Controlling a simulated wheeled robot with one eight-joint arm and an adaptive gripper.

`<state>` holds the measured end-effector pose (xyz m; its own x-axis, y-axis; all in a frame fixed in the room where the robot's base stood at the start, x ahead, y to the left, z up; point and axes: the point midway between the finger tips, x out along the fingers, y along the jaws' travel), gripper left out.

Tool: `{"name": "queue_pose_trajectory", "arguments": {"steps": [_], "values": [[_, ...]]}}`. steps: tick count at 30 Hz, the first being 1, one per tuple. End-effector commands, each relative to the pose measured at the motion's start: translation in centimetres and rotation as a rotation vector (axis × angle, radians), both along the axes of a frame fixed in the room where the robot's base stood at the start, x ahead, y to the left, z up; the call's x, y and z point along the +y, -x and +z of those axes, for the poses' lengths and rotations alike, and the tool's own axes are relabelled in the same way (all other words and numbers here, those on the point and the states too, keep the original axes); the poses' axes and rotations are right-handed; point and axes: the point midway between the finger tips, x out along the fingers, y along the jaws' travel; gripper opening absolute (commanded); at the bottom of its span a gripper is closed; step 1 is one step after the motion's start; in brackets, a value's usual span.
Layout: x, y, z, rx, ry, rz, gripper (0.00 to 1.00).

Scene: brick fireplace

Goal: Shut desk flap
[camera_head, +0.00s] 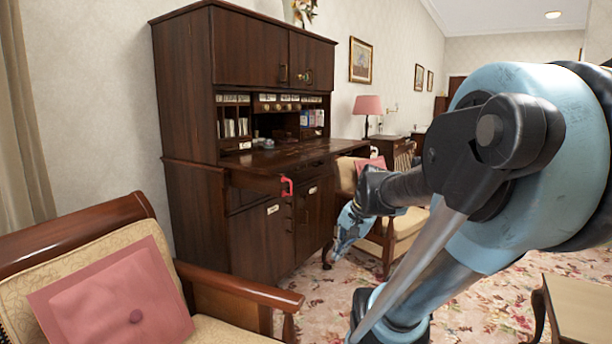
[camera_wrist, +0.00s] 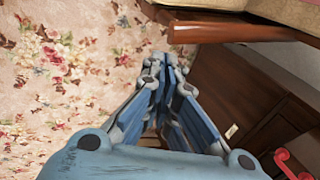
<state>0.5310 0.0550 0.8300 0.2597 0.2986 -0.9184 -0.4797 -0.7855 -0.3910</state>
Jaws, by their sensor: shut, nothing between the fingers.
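The dark wooden desk (camera_head: 222,140) stands against the wall in the head view. Its flap (camera_head: 285,163) is folded down and lies level, jutting out in front of the open compartments. My gripper (camera_head: 337,250) is shut and empty. It hangs lower than the flap, to the right of the desk's lower doors, and appears apart from the desk. In the wrist view my gripper's fingers (camera_wrist: 168,62) are together, with dark wooden panels to their right. A red hooked item (camera_head: 287,187) shows at the desk front below the flap, and also in the wrist view (camera_wrist: 288,160).
An armchair with a pink cushion (camera_head: 115,298) stands at the front left. Another cream-seated chair (camera_head: 402,228) stands close behind my gripper, right of the desk. A small wooden table (camera_head: 580,305) is at the lower right. Floral carpet (camera_head: 335,305) lies open between them.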

Motion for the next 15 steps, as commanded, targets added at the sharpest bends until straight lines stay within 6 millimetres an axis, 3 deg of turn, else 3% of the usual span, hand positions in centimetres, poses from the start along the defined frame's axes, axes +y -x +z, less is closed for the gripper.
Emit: {"name": "queue_pose_trajectory", "arguments": {"steps": [6,15], "values": [[2.1,-6.9,3.7,0.059,-0.256,-0.279,0.00],[3.5,-17.0,8.1,0.202,-0.628,-0.637,0.00]]}}
